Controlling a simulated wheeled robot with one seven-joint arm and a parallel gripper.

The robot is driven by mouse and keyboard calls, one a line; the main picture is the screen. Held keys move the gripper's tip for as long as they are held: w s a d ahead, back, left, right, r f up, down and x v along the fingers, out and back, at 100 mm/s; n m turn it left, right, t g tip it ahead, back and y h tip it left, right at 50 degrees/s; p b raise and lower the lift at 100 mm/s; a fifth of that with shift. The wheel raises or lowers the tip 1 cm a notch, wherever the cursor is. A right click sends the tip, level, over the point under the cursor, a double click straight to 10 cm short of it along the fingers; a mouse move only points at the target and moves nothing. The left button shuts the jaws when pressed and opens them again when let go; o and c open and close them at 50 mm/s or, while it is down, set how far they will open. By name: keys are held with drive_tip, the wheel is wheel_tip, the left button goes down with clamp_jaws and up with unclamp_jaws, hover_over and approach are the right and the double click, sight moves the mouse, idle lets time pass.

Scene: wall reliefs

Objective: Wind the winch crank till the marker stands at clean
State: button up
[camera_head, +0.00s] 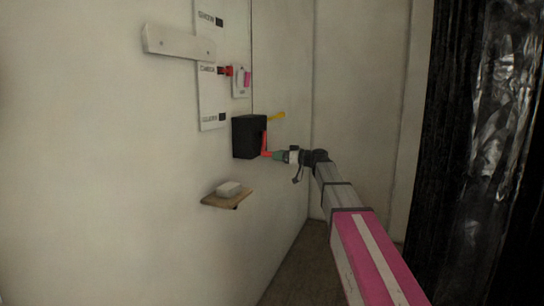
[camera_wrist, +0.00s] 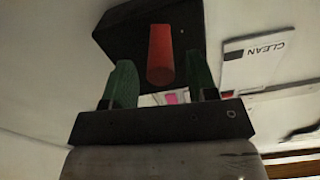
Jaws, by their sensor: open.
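The winch is a black box (camera_head: 249,137) on the wall, and it fills the top of the wrist view (camera_wrist: 130,25). Its red crank handle (camera_wrist: 160,55) points toward the wrist camera; in the head view the red crank (camera_head: 265,140) is at the box's right side. My gripper (camera_head: 273,155) is at the crank's lower end. Its green fingers (camera_wrist: 162,75) are open, one on each side of the red handle, with gaps showing. A red marker (camera_head: 228,70) stands at the middle label of the white scale strip (camera_head: 209,95).
A yellow lever (camera_head: 276,116) sticks out behind the box. A small wooden shelf (camera_head: 226,200) with a pale block (camera_head: 228,188) is below left. A white bar (camera_head: 180,43) and a small pink-and-white panel (camera_head: 241,83) are above. A dark glossy sheet (camera_head: 495,140) hangs at right.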

sight(264, 154)
drive_tip(key=shift+x, duration=1.85)
clamp_jaws()
drive_tip(key=shift+s, duration=0.1)
